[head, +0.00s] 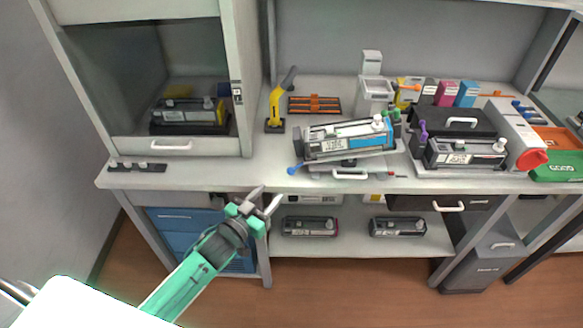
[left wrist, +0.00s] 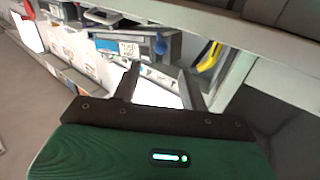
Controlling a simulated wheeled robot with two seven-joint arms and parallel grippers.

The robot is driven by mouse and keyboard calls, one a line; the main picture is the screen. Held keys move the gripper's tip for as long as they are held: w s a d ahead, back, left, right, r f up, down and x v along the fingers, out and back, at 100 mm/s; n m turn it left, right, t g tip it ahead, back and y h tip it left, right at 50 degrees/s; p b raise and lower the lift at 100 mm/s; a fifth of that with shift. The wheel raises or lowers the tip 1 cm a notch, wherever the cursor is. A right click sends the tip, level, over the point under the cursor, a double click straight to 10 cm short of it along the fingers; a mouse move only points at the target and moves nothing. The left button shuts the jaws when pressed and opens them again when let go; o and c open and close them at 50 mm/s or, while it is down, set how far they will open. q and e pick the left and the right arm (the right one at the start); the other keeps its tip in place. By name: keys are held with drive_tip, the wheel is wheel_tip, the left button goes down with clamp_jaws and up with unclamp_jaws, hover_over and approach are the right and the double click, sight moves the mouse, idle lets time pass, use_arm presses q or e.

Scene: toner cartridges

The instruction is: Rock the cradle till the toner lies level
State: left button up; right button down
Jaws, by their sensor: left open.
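The cradle (head: 349,174) stands at the front of the bench in the middle of the head view. A grey toner cartridge (head: 310,146) with a pale window and a blue part lies on it, tilted with its right end higher. A blue knob (head: 292,170) sticks out at its lower left. The left wrist view shows the cartridge (left wrist: 128,48) and the blue knob (left wrist: 161,45) beyond my fingers. My left gripper (head: 267,196) is open and empty, in front of the bench edge and below the knob, apart from it. The toner's lie inside is too small to tell.
A yellow-handled device (head: 275,108) and an orange rack (head: 314,105) stand behind the cradle. Another machine with a cartridge (head: 465,154) stands to the right. An open cabinet holds a cartridge (head: 188,116) at left. More cartridges lie on the shelf below.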

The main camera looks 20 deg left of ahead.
sight(291, 169)
use_arm(q)
drive_tip(key=p+x, duration=0.1)
drive_tip(key=x, duration=0.9)
drive_tip(key=shift+p, duration=0.35)
drive_tip(key=shift+x, duration=0.8)
use_arm(e)
drive_tip(key=shift+w+a+r, duration=0.25)
drive_tip(key=shift+w+r, duration=0.1)
drive_tip(key=shift+r, duration=0.2)
drive_tip(key=shift+w+a+r, duration=0.25)
drive_tip(key=shift+w+r, duration=0.05)
drive_tip(key=shift+r, duration=0.2)
drive_tip(key=shift+d, duration=0.15)
use_arm(q)
clamp_jaws()
use_arm(e)
drive_tip(key=shift+d, duration=0.25)
